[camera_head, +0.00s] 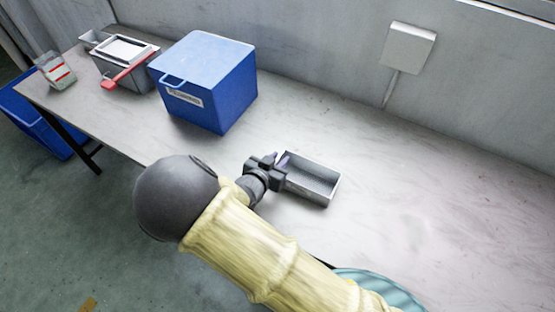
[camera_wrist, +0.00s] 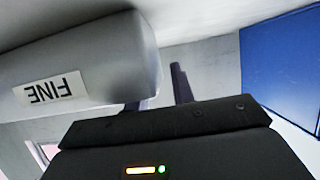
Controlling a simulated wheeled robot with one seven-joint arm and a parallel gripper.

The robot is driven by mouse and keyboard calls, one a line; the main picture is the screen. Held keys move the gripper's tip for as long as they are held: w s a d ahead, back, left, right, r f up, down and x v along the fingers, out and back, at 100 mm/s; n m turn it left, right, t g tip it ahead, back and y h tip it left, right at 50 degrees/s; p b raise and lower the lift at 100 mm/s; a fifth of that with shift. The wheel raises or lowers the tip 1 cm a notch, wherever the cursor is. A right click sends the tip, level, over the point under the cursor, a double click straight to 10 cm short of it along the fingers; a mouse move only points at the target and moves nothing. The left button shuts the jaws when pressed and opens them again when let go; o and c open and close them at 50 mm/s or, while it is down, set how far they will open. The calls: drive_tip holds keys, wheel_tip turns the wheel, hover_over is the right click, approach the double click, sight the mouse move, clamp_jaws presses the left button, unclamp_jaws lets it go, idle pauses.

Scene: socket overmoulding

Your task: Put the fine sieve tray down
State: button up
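The fine sieve tray (camera_head: 322,190) is a grey, open rectangular box, upright on the pale tabletop as far as I can tell. It looks empty. In the wrist view its grey body (camera_wrist: 95,50) fills the upper left, with a white FINE label (camera_wrist: 50,90) upside down. My gripper (camera_head: 282,162) is at the tray's left end. In the wrist view my gripper (camera_wrist: 160,95) has its fingers apart; a narrow gap shows between the right finger and the tray. The left finger's tip is hidden behind the tray.
A blue lidded box (camera_head: 205,85) stands behind and left of the tray. The tabletop (camera_head: 425,190) right of the tray is clear. A wall runs along the back.

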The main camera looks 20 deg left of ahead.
drive_tip(key=d+p+v, duration=0.1)
drive_tip(key=v, duration=1.1)
drive_tip(key=shift+a+r, duration=0.2)
drive_tip(key=shift+a, duration=0.25)
drive_tip(key=w+d+r+g+y, duration=0.3)
drive_tip(key=w+d+g, duration=0.3)
drive_tip(key=w+d, duration=0.65)
drive_tip(key=s+d+r+g, duration=0.1)
drive_tip(key=s+d+r, duration=0.1)
drive_tip(key=d, duration=0.6)
drive_tip(key=s+d+r+g+h, duration=0.1)
drive_tip(key=s+d+r+g, duration=0.1)
drive_tip(key=d, duration=0.6)
drive_tip(key=s+d+r+n+g, duration=0.1)
drive_tip(key=s+d, duration=0.3)
drive_tip(key=d, duration=0.4)
drive_tip(key=shift+s+d+r+g+h, duration=0.2)
drive_tip(key=shift+s+r+g+h, duration=0.1)
drive_tip(key=shift+r+g+h, duration=0.15)
drive_tip(key=shift+w+a, duration=0.1)
drive_tip(key=shift+w, duration=0.05)
